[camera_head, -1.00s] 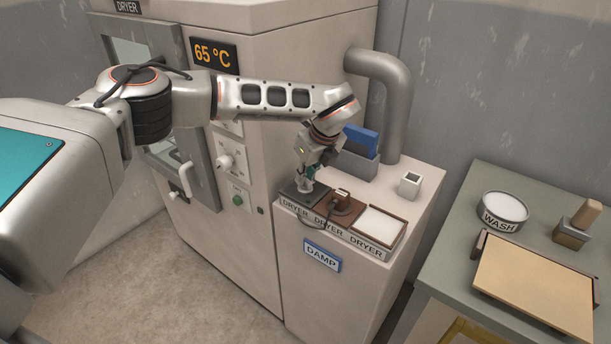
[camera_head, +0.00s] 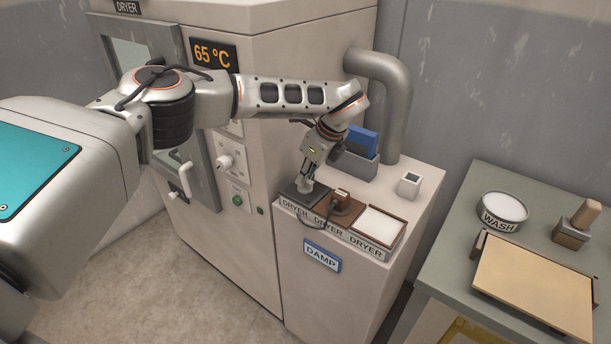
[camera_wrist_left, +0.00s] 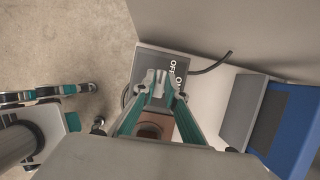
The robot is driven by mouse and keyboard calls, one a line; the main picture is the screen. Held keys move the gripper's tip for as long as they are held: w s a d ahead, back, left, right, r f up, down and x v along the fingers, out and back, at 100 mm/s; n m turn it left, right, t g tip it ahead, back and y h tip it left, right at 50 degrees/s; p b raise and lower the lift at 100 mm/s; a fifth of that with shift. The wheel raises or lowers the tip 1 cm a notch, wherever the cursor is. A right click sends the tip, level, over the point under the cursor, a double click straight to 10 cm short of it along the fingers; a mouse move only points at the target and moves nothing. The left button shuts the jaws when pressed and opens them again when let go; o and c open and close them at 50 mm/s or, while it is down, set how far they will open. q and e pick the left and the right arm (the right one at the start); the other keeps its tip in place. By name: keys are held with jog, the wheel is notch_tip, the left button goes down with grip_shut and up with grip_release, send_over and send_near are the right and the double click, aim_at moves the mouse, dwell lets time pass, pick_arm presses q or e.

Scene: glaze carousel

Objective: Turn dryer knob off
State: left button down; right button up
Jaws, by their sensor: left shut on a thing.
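My left gripper (camera_head: 306,181) points down over the dark square plate (camera_head: 292,194) at the left of the DRYER-labelled tray. Its fingers are shut on a small pale piece at the plate, mostly hidden by the fingertips. In the left wrist view the fingertips (camera_wrist_left: 160,88) meet low over the dark plate (camera_wrist_left: 165,60), which bears white letters that seem to read OFF. On the dryer (camera_head: 300,40) a white knob (camera_head: 226,162) sits on a front panel, clear of the gripper.
A brown block (camera_head: 341,198) and a white pad (camera_head: 380,224) sit right of the dark plate. Behind stand a grey holder with a blue item (camera_head: 362,140), a small white cup (camera_head: 410,184) and a duct pipe (camera_head: 395,90). A table (camera_head: 455,270) stands at the right.

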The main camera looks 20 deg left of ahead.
pick_arm(q)
jog(key=c, duration=2.1)
grip_release()
jog(key=shift+r, duration=0.1)
jog(key=v, duration=1.2)
